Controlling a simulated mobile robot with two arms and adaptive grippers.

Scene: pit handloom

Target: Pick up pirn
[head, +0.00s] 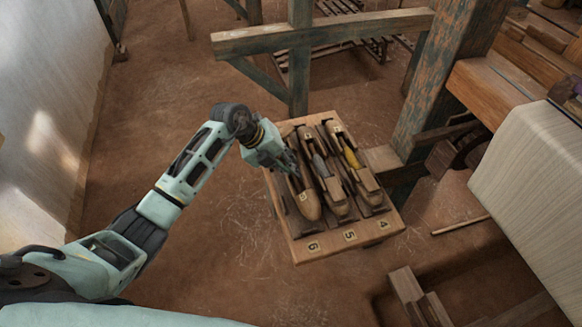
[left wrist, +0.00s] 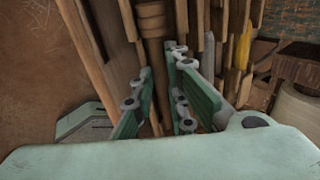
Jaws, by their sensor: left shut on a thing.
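A wooden tray (head: 331,244) holds three boat-shaped wooden shuttles in slots marked 6, 5 and 4. My left gripper (head: 288,166) reaches down over the left shuttle (head: 308,206), at slot 6. In the left wrist view its green fingers (left wrist: 160,64) are shut on a brown wooden pirn (left wrist: 152,22) with a ringed end. The gripper hides most of this pirn in the head view, and I cannot tell whether it still touches the shuttle. The middle shuttle holds a grey pirn (head: 320,168). The right shuttle holds a yellow pirn (head: 351,157). My right gripper is out of view.
Loom posts and a crossbeam (head: 330,31) stand behind the tray. A thick post (head: 440,80) and a cloth-covered roll (head: 540,170) are at the right. A white wall (head: 45,110) runs along the left. The earth floor left of the tray is clear.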

